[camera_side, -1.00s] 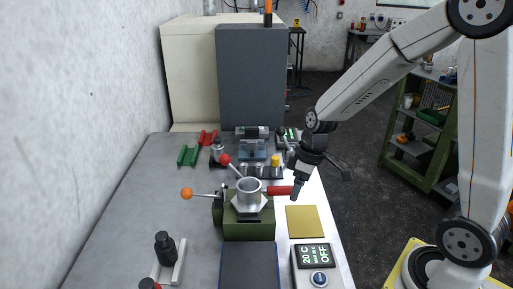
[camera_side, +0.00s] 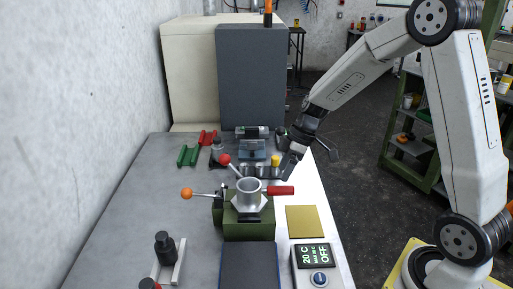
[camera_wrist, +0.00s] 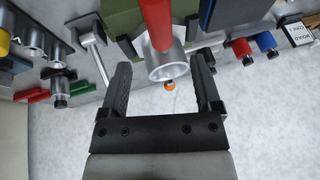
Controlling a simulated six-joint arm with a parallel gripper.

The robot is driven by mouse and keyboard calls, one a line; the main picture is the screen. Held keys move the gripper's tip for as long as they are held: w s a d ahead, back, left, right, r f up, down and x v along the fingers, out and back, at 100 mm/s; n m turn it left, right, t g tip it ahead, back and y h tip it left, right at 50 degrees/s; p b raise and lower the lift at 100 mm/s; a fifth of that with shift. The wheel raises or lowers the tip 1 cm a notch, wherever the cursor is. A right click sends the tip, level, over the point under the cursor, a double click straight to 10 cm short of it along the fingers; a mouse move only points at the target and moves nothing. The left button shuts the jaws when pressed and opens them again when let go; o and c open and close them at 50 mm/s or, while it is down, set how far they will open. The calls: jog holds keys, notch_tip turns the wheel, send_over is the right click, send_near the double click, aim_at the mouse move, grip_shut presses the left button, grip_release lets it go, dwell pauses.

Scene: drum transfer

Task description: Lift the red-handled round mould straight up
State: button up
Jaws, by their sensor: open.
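The round mould (camera_side: 248,186) is a silver metal cup seated upright in a green clamp block (camera_side: 249,229). Its red handle (camera_side: 281,190) sticks out to the right over the bench. In the wrist view the mould's round body (camera_wrist: 167,68) and red handle (camera_wrist: 157,24) lie between and beyond my fingers. My gripper (camera_side: 289,168) is open and empty, above and behind the red handle in the side view. In the wrist view my gripper (camera_wrist: 160,62) shows its two black fingers spread wide, touching nothing.
A lever with an orange knob (camera_side: 187,193) and one with a red knob (camera_side: 225,159) stand close to the clamp. A yellow plate (camera_side: 302,221), a display box (camera_side: 311,256) and a dark pad (camera_side: 249,266) lie in front. Small metal parts stand behind the mould.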

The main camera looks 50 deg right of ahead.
aim_at(275, 190)
jog(key=shift+x, duration=3.6)
jog(key=shift+s, duration=0.15)
jog(key=shift+c, duration=0.2)
grip_shut()
